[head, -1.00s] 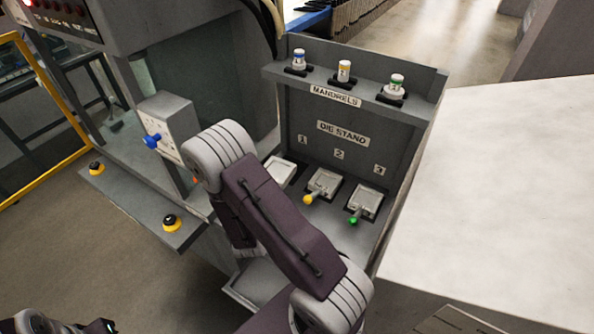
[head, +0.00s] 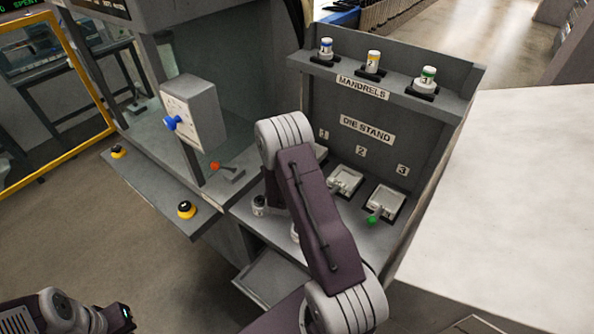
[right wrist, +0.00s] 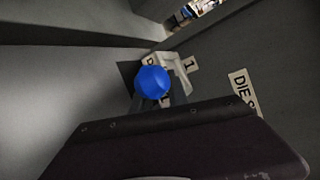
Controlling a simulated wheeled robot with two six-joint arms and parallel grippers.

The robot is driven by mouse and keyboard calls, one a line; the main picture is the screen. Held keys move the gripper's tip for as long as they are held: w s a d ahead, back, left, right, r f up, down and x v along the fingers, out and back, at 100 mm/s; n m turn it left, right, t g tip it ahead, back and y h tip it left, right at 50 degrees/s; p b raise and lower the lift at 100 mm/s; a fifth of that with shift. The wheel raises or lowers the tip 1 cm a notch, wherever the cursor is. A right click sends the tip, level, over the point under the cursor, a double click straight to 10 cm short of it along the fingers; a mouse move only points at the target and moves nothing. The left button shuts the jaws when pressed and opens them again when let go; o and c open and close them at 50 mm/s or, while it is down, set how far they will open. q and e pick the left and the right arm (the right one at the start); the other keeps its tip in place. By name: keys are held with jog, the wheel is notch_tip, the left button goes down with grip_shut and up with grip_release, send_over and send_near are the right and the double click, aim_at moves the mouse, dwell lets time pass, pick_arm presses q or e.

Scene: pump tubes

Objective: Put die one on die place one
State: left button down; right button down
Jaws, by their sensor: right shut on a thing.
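Die one is a pale grey block (right wrist: 176,68) with a blue ball knob (right wrist: 151,82), seen in the right wrist view. It is at the place beside label 1; whether it rests fully there cannot be told. My right gripper (right wrist: 158,101) is shut on its handle, close behind the knob. In the head view my right arm hides the gripper and most of place one. Only a pale edge (head: 320,152) shows below label 1 (head: 323,134). My left arm's dark end (head: 122,316) is at the lower left; its jaws cannot be made out.
Die two (head: 346,180) and die three (head: 385,200), with a green knob (head: 372,220), sit on the die stand. Several mandrels stand on the shelf (head: 398,84) above. A machine box with a blue button (head: 172,122) and a red-knobbed lever (head: 215,166) are left.

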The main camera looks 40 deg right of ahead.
jog(key=shift+w+d+f, duration=0.2)
jog(key=shift+w, duration=0.25)
jog(key=shift+w+d+f, duration=0.15)
jog(key=shift+w+f, duration=0.05)
jog(key=shift+w, duration=0.25)
notch_tip(320, 180, down, 3)
jog(key=shift+s+f, duration=0.1)
jog(key=shift+f, duration=0.45)
jog(key=c, duration=1.6)
grip_release()
jog(key=shift+f, duration=0.15)
jog(key=shift+o, duration=0.2)
